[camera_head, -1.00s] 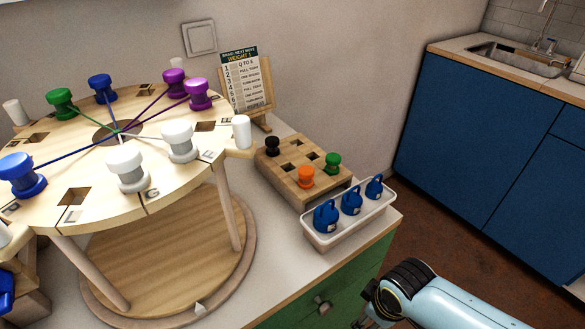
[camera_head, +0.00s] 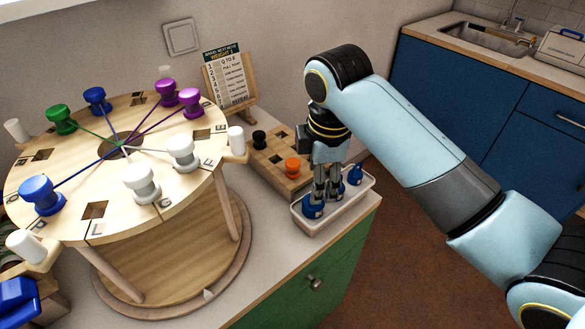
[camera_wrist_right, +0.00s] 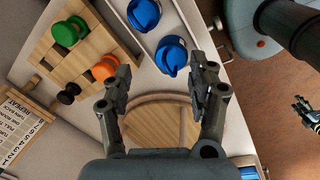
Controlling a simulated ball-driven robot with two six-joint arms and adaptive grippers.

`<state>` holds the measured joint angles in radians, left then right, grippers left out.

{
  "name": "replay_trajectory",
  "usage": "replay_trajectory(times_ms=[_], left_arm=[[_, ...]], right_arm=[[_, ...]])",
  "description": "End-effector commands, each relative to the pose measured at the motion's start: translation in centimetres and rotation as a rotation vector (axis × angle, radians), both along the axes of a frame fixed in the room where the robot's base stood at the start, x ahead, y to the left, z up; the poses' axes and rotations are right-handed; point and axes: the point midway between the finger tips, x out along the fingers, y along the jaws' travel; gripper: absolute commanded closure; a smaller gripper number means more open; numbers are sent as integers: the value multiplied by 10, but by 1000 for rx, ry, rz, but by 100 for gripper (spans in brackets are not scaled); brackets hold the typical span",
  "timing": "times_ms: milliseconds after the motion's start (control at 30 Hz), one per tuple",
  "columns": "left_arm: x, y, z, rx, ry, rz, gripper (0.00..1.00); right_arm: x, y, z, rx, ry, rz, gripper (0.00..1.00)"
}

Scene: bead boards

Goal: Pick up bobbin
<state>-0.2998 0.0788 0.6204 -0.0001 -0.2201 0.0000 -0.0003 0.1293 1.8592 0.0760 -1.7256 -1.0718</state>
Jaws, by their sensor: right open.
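The round wooden board (camera_head: 80,222) carries several bobbins on threads: a blue one (camera_head: 40,196), another blue (camera_head: 97,100), green (camera_head: 61,119), two purple (camera_head: 189,101) and two white (camera_head: 141,182). The wooden block (camera_head: 262,168) holds a black bobbin (camera_head: 259,139) and an orange bobbin (camera_head: 292,167); the wrist view also shows a green bobbin (camera_wrist_right: 70,31) in it. My right gripper (camera_head: 320,196) is open and points down over the white tray, above the blue weights (camera_wrist_right: 172,56). Nothing shows between its fingers (camera_wrist_right: 160,88). A dark gripper, seemingly my left, shows at the wrist view's right edge (camera_wrist_right: 304,106).
The white tray (camera_head: 325,229) stands at the counter's front edge, beside the wooden block. White pegs (camera_head: 236,140) stick up around the board's rim. An instruction card on an easel (camera_head: 226,78) stands behind. A round wooden base (camera_head: 160,300) lies under the board.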

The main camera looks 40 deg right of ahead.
Motion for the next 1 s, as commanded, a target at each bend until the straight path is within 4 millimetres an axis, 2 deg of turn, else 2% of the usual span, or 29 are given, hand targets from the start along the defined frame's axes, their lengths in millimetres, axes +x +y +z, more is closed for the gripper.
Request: replay_trajectory(times_ms=[167, 300, 400, 533, 800, 1000], left_arm=[[0, 1, 1, 1, 0, 0, 60], [0, 1, 2, 1, 0, 0, 60], [0, 1, 2, 1, 0, 0, 60], [0, 1, 2, 1, 0, 0, 60], [0, 1, 1, 1, 0, -1, 60], [0, 1, 2, 1, 0, 0, 60]], right_arm=[[44, -4, 11, -13, 55, 257, 41], [82, -7, 28, -10, 105, 515, 41], [99, -8, 39, -3, 131, 659, 41], [107, -9, 39, 4, 145, 741, 41], [107, -9, -3, 4, 148, 748, 41], [106, -11, -20, 4, 147, 747, 41]])
